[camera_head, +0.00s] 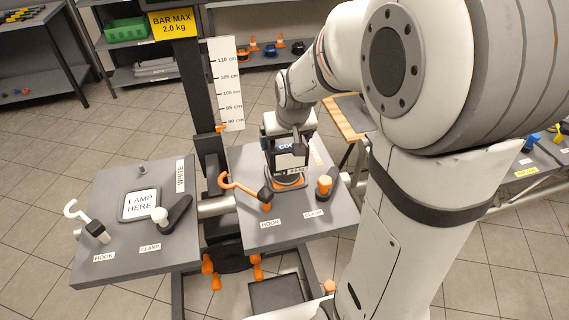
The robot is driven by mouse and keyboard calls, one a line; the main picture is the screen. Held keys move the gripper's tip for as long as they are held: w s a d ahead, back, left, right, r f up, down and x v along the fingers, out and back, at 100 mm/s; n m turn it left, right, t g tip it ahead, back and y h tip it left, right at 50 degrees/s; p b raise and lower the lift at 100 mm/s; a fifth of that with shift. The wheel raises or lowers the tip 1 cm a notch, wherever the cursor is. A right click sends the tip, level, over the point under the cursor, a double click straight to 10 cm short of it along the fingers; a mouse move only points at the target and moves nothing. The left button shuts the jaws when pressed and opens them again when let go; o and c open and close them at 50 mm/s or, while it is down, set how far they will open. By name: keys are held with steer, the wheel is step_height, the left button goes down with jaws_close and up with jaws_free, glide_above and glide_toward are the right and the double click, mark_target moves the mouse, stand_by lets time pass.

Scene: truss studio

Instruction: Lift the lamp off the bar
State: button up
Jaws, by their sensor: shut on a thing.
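My gripper (290,132) is over the right grey plate (318,218) and is shut on a dark boxy lamp (288,160). The lamp has a pale label, only partly readable, on its upper part. It is over an orange-edged pad on the right plate; I cannot tell whether it touches the pad. The gripper's fingers are mostly hidden. Beside the lamp are an orange hook (238,186) on the left and an orange-knobbed clamp (325,186) on the right. The bar (214,207) shows between the two plates.
The left plate (150,262) has an empty "LAMP HERE" pad (140,204), a white hook (75,211) and a white-knobbed dark clamp (175,213). An upright post with a yellow "BAR MAX 2,0 kg" sign (173,22) and a height scale (226,85) stands behind. My arm fills the right side.

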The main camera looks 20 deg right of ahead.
steer(key=c, duration=1)
steer(key=shift+c, duration=0.2)
steer(key=shift+r, duration=0.15)
